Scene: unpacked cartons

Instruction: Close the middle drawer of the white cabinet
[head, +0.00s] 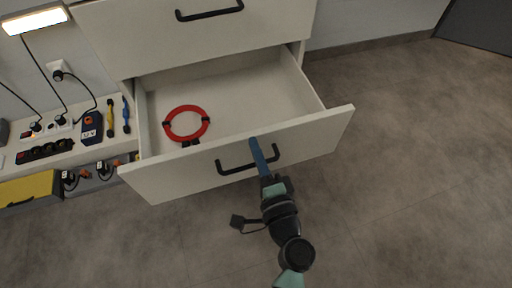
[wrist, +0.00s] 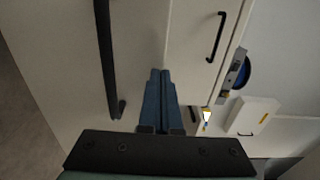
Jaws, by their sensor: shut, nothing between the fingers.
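The white cabinet (head: 200,42) stands at the top of the head view. Its drawer below the upper one is pulled well out, and its front panel (head: 315,138) carries a black bar handle (head: 236,169). My gripper (head: 254,141) is shut and empty. Its blue fingers lie over the right part of the handle in the head view, with the tips near the panel's top edge; I cannot tell whether they touch. In the wrist view the shut fingers (wrist: 160,72) point at a pale surface, beside a long black handle (wrist: 105,60) on the left.
A red ring (head: 186,122) with black clips lies inside the open drawer. The upper drawer (head: 270,22) is closed. On the left, a white bench (head: 60,155) holds a power strip (head: 45,150) and tools. The floor (head: 410,190) to the right is clear.

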